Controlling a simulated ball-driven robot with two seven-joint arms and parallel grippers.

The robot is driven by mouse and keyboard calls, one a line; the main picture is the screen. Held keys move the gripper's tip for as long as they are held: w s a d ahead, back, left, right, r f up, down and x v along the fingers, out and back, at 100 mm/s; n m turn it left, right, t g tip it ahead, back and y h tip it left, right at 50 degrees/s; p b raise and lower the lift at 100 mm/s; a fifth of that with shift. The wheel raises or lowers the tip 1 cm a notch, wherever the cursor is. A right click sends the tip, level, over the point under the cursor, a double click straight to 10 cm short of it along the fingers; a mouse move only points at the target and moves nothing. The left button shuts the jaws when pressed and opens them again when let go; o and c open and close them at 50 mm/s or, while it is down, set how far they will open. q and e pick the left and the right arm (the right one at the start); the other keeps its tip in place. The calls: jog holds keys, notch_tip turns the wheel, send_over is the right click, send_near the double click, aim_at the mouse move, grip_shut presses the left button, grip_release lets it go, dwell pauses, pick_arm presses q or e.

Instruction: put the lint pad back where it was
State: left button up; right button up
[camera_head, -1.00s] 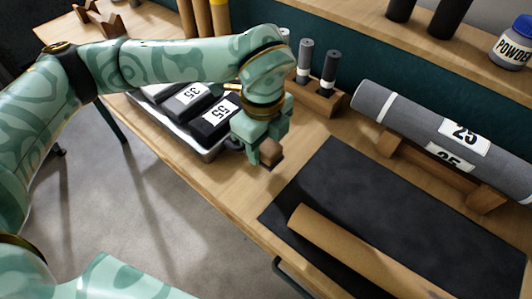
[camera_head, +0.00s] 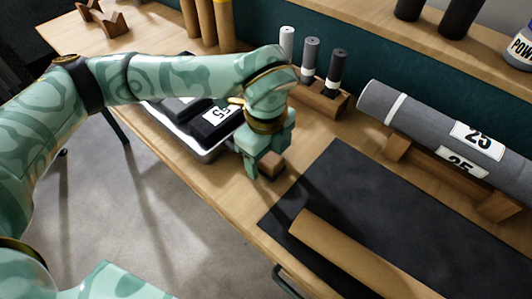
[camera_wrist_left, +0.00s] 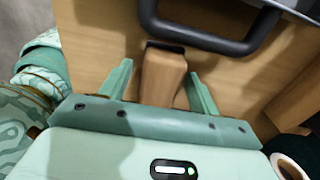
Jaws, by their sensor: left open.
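The lint pad, a small wooden block (camera_head: 270,162) with a dark underside, is at the bench top between the tray and the black mat. My left gripper (camera_head: 264,166) is over it, pointing down, with its fingers partly hiding it. In the left wrist view the wooden block (camera_wrist_left: 163,76) lies between the two spread fingers of the gripper (camera_wrist_left: 158,82), with gaps showing on both sides. Its dark end points away from the palm. Whether the pad rests fully on the wood is hard to tell. My right gripper is not in view.
A metal tray (camera_head: 205,154) with dark numbered blocks stands close left of the gripper. A black mat (camera_head: 390,205) with a brown roll (camera_head: 350,250) lies to the right. Behind are a wooden holder (camera_head: 320,101) with small rollers and a grey roll (camera_head: 425,120) on a cradle.

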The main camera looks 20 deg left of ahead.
pick_arm(q)
notch_tip(320, 180, up, 12)
jog(key=p, duration=0.4)
jog(key=shift+r+p, duration=0.15)
jog(key=shift+p, duration=0.2)
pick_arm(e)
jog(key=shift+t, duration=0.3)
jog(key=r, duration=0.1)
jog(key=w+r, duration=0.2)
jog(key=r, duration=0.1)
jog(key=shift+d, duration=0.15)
